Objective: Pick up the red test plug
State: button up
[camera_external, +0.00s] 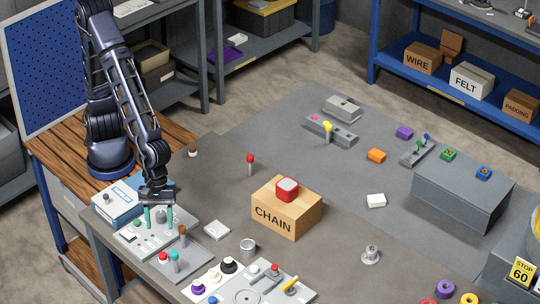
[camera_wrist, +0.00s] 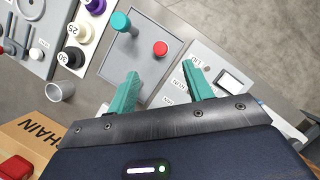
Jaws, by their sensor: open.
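My gripper (camera_external: 158,222) is open and empty over the panels, behind the two plugs in the external view. In the wrist view its teal fingers (camera_wrist: 162,70) point toward the red plug, which appears just beyond the gap between the tips. The fingers do not touch it.
A metal cup (camera_external: 248,247) and a CHAIN box (camera_external: 287,212) with a red block on top stand to the right. Another red-topped peg (camera_external: 250,159) stands farther back. A brown-topped peg (camera_external: 183,231) is close to my gripper.

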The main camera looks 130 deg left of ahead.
aim_at(162, 254)
jog(key=shift+x, duration=5.15)
jog(key=shift+a, duration=0.1)
jog(key=c, duration=1.1)
